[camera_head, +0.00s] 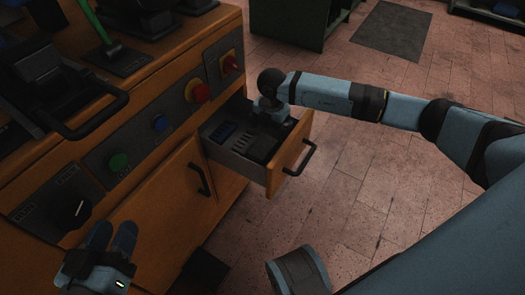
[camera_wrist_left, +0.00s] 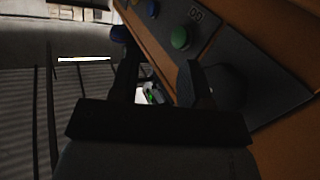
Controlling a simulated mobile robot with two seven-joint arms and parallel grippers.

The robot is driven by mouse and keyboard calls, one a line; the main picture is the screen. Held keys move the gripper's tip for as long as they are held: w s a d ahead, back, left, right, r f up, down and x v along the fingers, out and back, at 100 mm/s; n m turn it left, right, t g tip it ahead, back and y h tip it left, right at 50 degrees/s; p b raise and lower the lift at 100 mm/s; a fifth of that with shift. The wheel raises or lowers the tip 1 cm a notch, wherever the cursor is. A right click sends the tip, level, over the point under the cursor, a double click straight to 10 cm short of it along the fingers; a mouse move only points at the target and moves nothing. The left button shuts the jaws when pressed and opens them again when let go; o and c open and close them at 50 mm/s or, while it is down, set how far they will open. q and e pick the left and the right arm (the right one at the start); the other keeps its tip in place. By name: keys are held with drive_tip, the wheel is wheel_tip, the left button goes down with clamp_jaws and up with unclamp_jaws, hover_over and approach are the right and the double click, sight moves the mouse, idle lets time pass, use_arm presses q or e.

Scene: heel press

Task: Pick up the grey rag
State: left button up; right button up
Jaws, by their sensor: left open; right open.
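I cannot make out a grey rag for certain in either view. The open drawer (camera_head: 288,160) of the orange cabinet holds a blue item (camera_head: 223,131), light narrow strips (camera_head: 243,143) and dark shapes too dim to name. My right gripper (camera_head: 276,112) points down over the far part of the drawer; its fingertips are hard to see and nothing shows clearly in it. My left gripper (camera_head: 112,238) is open and empty in front of the cabinet's control panel, at the lower left. In the left wrist view its two fingers (camera_wrist_left: 160,85) stand apart.
The panel carries a green button (camera_head: 119,162), a blue button (camera_head: 160,123), a red button (camera_head: 197,91) and a black knob (camera_head: 72,212). A black bar handle (camera_head: 95,115) juts out above. A closed cabinet door (camera_head: 165,205) is below. Tiled floor (camera_head: 370,200) is clear right of the drawer.

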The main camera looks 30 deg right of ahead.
sight(271, 137)
wheel_tip(271, 137, down, 3)
drive_tip(key=shift+f+b, duration=0.15)
drive_tip(key=shift+b, duration=0.5)
drive_tip(key=shift+f, duration=0.15)
drive_tip(key=shift+s, duration=0.1)
drive_tip(key=c, duration=1)
use_arm(q)
drive_tip(key=shift+w+a+r+m+t, duration=0.1)
drive_tip(key=shift+w+a+m+t, duration=0.25)
drive_tip(key=shift+w+m+t, duration=0.2)
drive_tip(key=shift+s, duration=0.1)
use_arm(e)
drive_tip(key=shift+f, duration=0.1)
